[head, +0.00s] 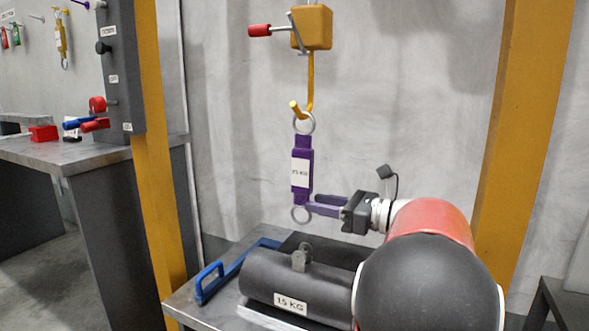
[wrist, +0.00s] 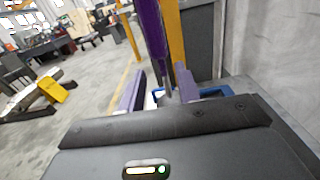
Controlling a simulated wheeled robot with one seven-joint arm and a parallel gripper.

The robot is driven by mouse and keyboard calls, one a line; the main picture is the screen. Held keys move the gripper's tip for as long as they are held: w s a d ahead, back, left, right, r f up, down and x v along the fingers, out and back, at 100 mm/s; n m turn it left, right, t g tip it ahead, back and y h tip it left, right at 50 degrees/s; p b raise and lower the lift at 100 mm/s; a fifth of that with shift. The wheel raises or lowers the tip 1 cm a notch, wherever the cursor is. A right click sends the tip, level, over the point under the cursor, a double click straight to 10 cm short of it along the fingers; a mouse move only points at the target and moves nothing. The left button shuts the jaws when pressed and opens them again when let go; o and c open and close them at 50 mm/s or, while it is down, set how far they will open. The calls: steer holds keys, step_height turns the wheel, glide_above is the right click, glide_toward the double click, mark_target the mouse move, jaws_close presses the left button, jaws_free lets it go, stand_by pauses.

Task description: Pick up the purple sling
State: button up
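The purple sling (head: 302,158) hangs upright in the head view, with a white 15 KG label, a metal ring at the top and another at the bottom. Its top ring is on a yellow hook (head: 296,109). My gripper (head: 314,206) reaches in from the right at the sling's lower end, just above the bottom ring. In the wrist view the sling (wrist: 151,35) comes down into the gap between the two fingers (wrist: 158,82), which are apart. The gripper is open; I cannot tell whether a finger touches the sling.
Below is a bench with a dark 15 KG barrel (head: 300,284), which has a shackle on top, and a blue handle (head: 222,277). A yellow hoist block (head: 312,28) hangs above. Yellow posts (head: 160,170) stand left and right. A grey wall is behind.

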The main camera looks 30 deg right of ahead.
mark_target(294, 204)
steer(key=x, duration=0.7)
steer(key=shift+d, duration=0.1)
steer(key=shift+c, duration=0.4)
jaws_close()
